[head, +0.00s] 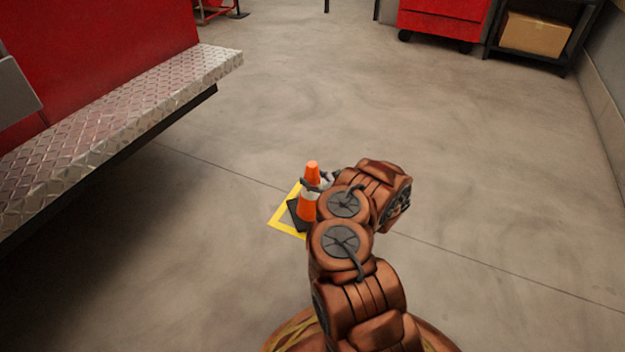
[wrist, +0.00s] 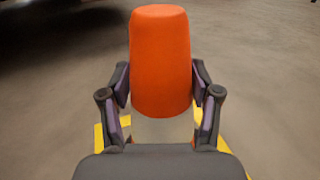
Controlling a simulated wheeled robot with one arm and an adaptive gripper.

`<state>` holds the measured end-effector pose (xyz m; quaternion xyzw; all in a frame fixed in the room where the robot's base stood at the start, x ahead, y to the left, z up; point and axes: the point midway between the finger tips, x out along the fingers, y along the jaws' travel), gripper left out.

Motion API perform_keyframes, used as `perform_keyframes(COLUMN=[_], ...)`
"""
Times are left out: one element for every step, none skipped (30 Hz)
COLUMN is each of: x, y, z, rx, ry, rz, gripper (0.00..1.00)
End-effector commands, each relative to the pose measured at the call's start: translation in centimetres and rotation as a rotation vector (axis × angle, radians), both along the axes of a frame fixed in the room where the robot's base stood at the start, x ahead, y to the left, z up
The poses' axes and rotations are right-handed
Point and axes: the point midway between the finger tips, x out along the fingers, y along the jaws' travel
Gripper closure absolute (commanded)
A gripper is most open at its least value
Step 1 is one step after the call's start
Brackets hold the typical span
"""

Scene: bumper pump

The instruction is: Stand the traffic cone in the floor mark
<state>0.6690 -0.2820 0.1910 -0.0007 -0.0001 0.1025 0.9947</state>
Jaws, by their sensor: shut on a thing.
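The orange traffic cone (head: 309,205) with a white band and dark base stands upright in the head view. Its orange top fills the middle of the wrist view (wrist: 160,60). My gripper (head: 318,182) is shut on the cone around its upper part, one finger on each side (wrist: 160,98). The floor mark is a yellow square outline (head: 283,219) on the concrete. The cone's base appears over the mark's inside. My arm hides the mark's right side, and I cannot tell whether the base touches the floor.
A red vehicle with a diamond-plate step (head: 120,105) runs along the left. A red cabinet (head: 440,18) on casters and a shelf with a cardboard box (head: 534,35) stand at the back right. The floor around the mark is clear.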

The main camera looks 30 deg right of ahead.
Motion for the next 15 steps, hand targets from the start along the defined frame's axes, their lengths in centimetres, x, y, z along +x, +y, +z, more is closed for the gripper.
perform_keyframes(x=[0.02,0.02,0.02,0.02,0.01,0.01,0.01,0.02,0.0,0.0,0.0,0.0,-0.01,-0.01,-0.01], y=[-0.02,-0.02,-0.02,-0.02,-0.02,-0.02,-0.02,-0.03,-0.02,-0.02,-0.02,-0.02,-0.02,-0.02,-0.02], z=[0.16,0.15,0.1,0.04,0.01,0.02,0.02,0.01,0.0,-0.01,-0.01,-0.01,-0.02,-0.02,-0.03], rx=[-0.001,-0.001,-0.001,-0.001,-0.001,-0.001,-0.001,-0.001,-0.001,-0.001,-0.001,-0.001,-0.001,-0.001,-0.001], ry=[-0.002,-0.002,-0.002,-0.002,-0.002,-0.002,-0.002,-0.002,-0.001,-0.001,-0.001,-0.001,-0.001,-0.001,-0.001], rz=[0.0,0.0,0.0,0.0,0.0,0.0,0.0,0.0,0.0,0.0,0.0,0.0,0.0,0.0,0.0], gripper=[1.0,1.0,1.0,1.0,0.35,0.31,0.28,0.25,0.21,0.18,0.15,0.12,0.12,0.12,0.12])
